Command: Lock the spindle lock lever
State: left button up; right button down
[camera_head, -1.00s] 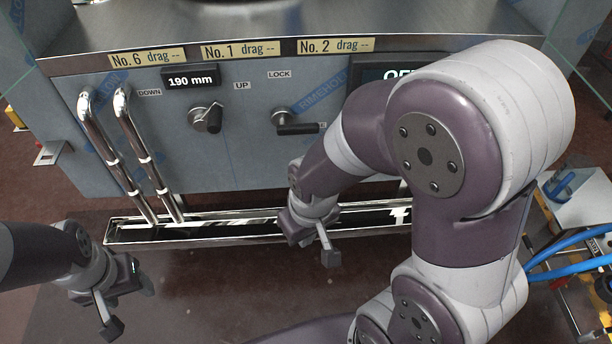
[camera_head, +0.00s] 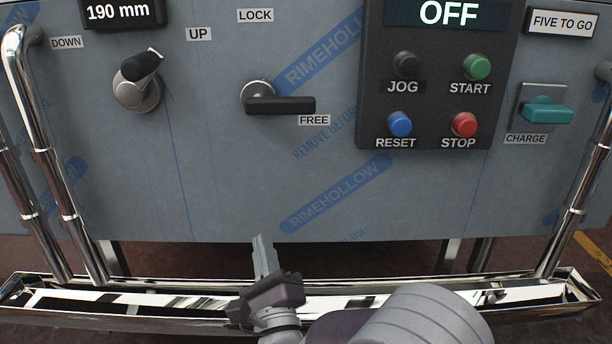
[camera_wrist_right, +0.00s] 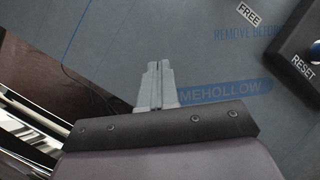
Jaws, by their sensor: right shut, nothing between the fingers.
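The spindle lock lever (camera_head: 280,104) is a black handle on a round silver hub. It lies horizontal, pointing right, just above the FREE label (camera_head: 314,120). The LOCK label (camera_head: 255,15) is above the hub. My right gripper (camera_head: 262,250) is below the lever, near the panel's lower edge, fingers pointing up, shut and empty. In the right wrist view its fingers (camera_wrist_right: 155,80) are together in front of the panel, and the FREE label (camera_wrist_right: 249,13) shows at the top. The lever is out of that view. My left gripper is in neither current view.
A second lever (camera_head: 138,80) with UP and DOWN labels is to the left. A black button box (camera_head: 437,75) and a teal CHARGE switch (camera_head: 544,110) are to the right. Chrome rails (camera_head: 60,190) and a metal trough (camera_head: 400,290) stand before the panel.

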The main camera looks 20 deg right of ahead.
aim_at(280, 106)
pick_arm(q)
jog(key=shift+w+d+r, duration=0.25)
jog(key=shift+d+r, duration=0.05)
jog(key=shift+d, duration=0.05)
pick_arm(e)
jog(key=s+d+r+m+t+h, duration=0.3)
jog(key=r+m+h, duration=0.3)
jog(key=m, duration=0.6)
jog(key=shift+s+d+r+t, duration=0.2)
jog(key=shift+s+r+t, duration=0.1)
jog(key=shift+s+r, duration=0.35)
pick_arm(q)
notch_tip(280, 106, up, 13)
jog(key=p, duration=1.3)
pick_arm(e)
jog(key=s+r+x, duration=0.2)
jog(key=x, duration=1.1)
jog(key=shift+a, duration=0.25)
jog(key=shift+w, duration=0.1)
